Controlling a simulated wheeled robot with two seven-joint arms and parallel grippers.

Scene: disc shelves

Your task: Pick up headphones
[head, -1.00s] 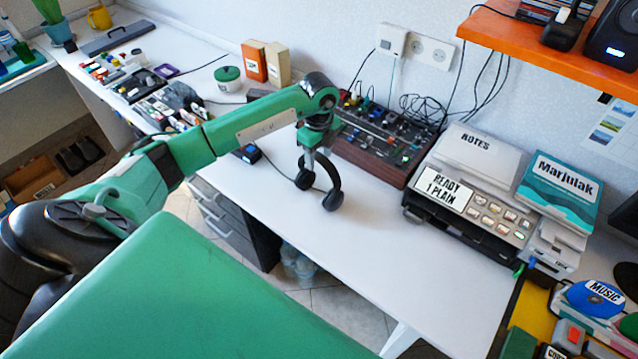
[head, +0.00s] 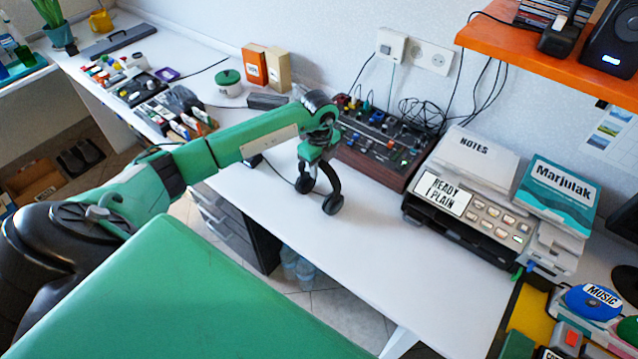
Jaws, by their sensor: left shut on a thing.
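The black headphones (head: 333,190) are upright over the white desk, band at the top and both ear cups at the bottom. My left gripper (head: 318,162) comes down on the band from above and is shut on it. The ear cups are at or just above the desk top; I cannot tell if they touch it. The fingertips are partly hidden by the wrist and the band. My right gripper is not in view.
A synthesizer-like box (head: 384,143) with knobs and cables stands behind the headphones. A printer (head: 470,205) with papers is to the right. The white desk (head: 400,250) is clear in front. An orange shelf (head: 560,62) overhangs at upper right.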

